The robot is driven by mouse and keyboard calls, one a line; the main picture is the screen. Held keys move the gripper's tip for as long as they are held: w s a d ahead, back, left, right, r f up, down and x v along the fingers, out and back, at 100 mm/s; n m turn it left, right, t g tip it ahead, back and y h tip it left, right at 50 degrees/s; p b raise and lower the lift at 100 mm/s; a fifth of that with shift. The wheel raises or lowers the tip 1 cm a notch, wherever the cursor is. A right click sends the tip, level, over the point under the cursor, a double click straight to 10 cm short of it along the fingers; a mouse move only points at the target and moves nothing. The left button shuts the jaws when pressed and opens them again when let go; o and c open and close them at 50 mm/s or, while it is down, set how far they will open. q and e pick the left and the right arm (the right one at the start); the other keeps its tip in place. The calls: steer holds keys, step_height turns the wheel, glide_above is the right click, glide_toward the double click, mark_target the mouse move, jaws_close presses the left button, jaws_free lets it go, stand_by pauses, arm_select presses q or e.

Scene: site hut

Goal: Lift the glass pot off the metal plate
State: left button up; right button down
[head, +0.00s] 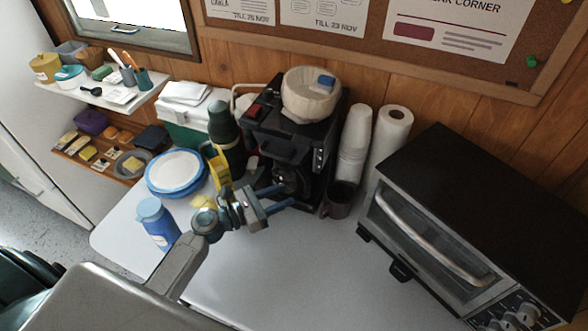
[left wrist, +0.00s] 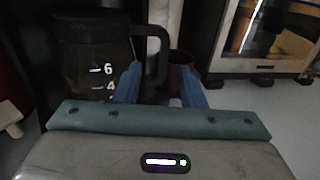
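The glass pot (head: 289,178) stands in the lower bay of the black coffee maker (head: 290,130). In the left wrist view, the dark pot (left wrist: 88,65) shows white level marks, and its black handle (left wrist: 158,50) points right. My left gripper (head: 290,196) is at the front of the coffee maker. In the left wrist view, its blue fingers (left wrist: 160,84) are apart, with the handle ahead in the gap between them; I cannot tell whether they touch it. The metal plate is hidden under the pot. My right gripper is not in view.
A dark mug (head: 339,200) stands close right of the pot. Stacked cups (head: 355,145), a paper roll (head: 392,140) and a toaster oven (head: 440,230) are further right. Blue-rimmed plates (head: 175,172) and a blue bottle (head: 156,222) are left. The front table (head: 300,270) is clear.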

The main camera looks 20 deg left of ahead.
mark_target(305, 190)
arm_select(q)
steer(key=x, duration=0.8)
steer(key=shift+s+d+f, duration=0.2)
steer(key=shift+d+f, duration=0.05)
steer(key=shift+f, duration=0.1)
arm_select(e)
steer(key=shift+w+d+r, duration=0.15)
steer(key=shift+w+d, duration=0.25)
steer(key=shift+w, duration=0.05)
arm_select(q)
jaws_close()
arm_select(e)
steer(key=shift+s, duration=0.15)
